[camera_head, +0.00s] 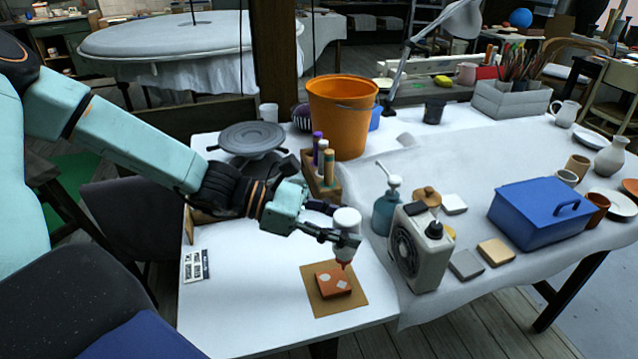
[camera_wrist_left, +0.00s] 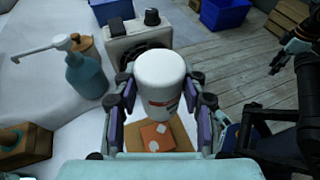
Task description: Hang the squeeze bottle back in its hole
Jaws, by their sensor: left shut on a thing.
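The white squeeze bottle (camera_head: 347,219) is held nozzle down, its reddish tip above an orange tile (camera_head: 334,284) with pale patches on a brown mat (camera_head: 322,306). My left gripper (camera_head: 343,238) is shut on it. In the left wrist view the bottle's white base (camera_wrist_left: 160,80) sits between the two fingers, and the tile (camera_wrist_left: 157,136) shows below. A wooden rack (camera_head: 321,188) with several upright bottles stands behind the gripper; its empty hole cannot be made out. What looks like my right gripper (camera_wrist_left: 284,58) is at the upper right of the wrist view, its opening unclear.
A teal pump bottle (camera_head: 386,212) and a grey fan heater (camera_head: 419,247) stand right of the held bottle. An orange bucket (camera_head: 341,117) and grey turntable (camera_head: 252,140) are behind. The white table's (camera_head: 240,300) front left is mostly clear.

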